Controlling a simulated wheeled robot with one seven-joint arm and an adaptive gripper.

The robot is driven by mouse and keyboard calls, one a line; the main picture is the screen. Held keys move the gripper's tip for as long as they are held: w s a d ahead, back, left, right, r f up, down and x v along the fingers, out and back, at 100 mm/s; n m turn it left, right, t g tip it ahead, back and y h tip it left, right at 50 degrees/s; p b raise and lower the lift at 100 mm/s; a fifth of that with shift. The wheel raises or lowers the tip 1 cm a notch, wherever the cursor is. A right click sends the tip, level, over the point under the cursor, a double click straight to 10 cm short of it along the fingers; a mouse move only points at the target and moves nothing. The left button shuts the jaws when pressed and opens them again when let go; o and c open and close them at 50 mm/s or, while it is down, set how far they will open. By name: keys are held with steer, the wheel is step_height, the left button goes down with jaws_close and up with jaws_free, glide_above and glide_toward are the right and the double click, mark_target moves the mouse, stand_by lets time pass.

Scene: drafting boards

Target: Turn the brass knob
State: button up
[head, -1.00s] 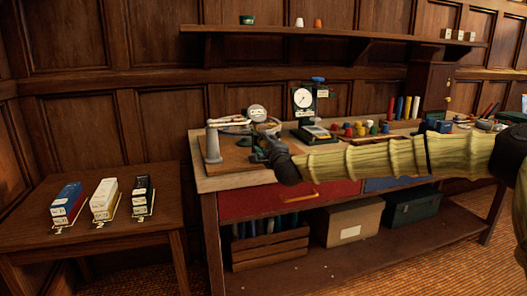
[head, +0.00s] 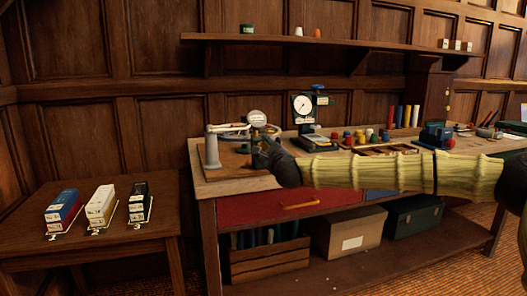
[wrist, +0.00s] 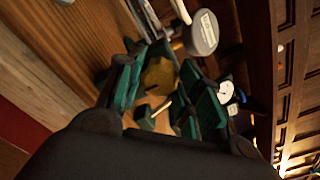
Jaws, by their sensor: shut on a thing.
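The brass knob (wrist: 160,76) shows in the wrist view as a dull gold, faceted shape between the green-padded fingers. My gripper (wrist: 158,70) is shut on it, with one finger on each side. In the head view my gripper (head: 262,152) is at the left part of the workbench, in front of a wooden board with a grey post (head: 212,147) and a round-faced gauge (head: 257,118). The knob is hidden behind the gripper in the head view. A small dark green piece with a pale bar (wrist: 148,118) shows between the fingers nearer the palm.
A dial stand (head: 303,105) stands right of the gripper, with several coloured pegs (head: 360,136) beyond it. A side table (head: 95,245) at left carries three labelled blocks. A shelf (head: 330,41) runs above. My arm crosses over the bench's right half.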

steer(key=shift+f, duration=0.1)
steer(key=o, duration=1)
steer(key=shift+o, duration=0.2)
steer(key=v, duration=1.2)
